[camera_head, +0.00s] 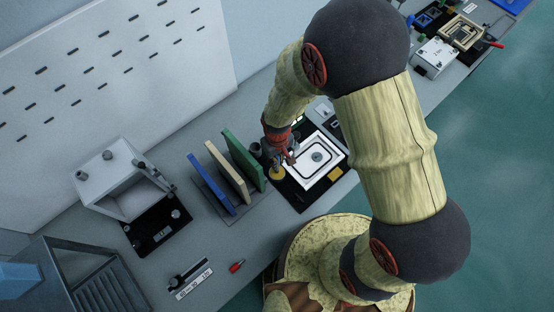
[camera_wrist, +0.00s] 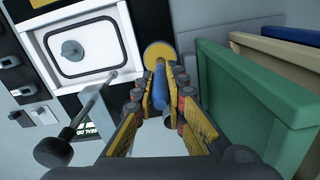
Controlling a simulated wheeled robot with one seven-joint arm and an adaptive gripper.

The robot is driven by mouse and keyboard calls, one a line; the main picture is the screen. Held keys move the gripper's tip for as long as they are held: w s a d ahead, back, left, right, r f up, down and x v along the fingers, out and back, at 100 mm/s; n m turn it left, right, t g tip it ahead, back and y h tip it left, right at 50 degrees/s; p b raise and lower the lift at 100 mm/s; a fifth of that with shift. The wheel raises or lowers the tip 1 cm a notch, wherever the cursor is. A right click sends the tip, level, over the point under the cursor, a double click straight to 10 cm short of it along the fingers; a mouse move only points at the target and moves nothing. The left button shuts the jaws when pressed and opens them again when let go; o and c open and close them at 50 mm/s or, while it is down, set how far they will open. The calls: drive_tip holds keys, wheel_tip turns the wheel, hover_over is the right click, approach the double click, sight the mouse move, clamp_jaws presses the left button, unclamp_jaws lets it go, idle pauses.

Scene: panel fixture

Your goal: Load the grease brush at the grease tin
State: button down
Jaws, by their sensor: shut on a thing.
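My gripper (camera_wrist: 160,82) is shut on the blue handle of the grease brush (camera_wrist: 160,72) in the wrist view. The handle points away from the camera toward a round yellow grease tin (camera_wrist: 158,50). The brush's far end overlaps the tin in this view; I cannot tell whether it touches, and the bristles are hidden. In the head view my gripper (camera_head: 288,157) is low over the bench, just above and right of the yellow tin (camera_head: 277,174). The brush is not clearly visible there.
A white panel with a black gasket ring (camera_head: 315,158) lies right of the tin. Green (camera_head: 243,160), cream and blue upright boards stand to the left. A dark ball-ended lever (camera_wrist: 55,153) rises near my gripper. A red-handled tool (camera_head: 237,266) lies on the front bench.

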drive_tip(key=shift+f+b, duration=0.4)
drive_tip(key=shift+f, duration=0.15)
idle(1.4)
drive_tip(key=shift+r, duration=0.1)
drive_tip(key=shift+r+p, duration=2.5)
drive_tip(key=shift+r, duration=1)
drive_tip(key=shift+s+f, duration=0.1)
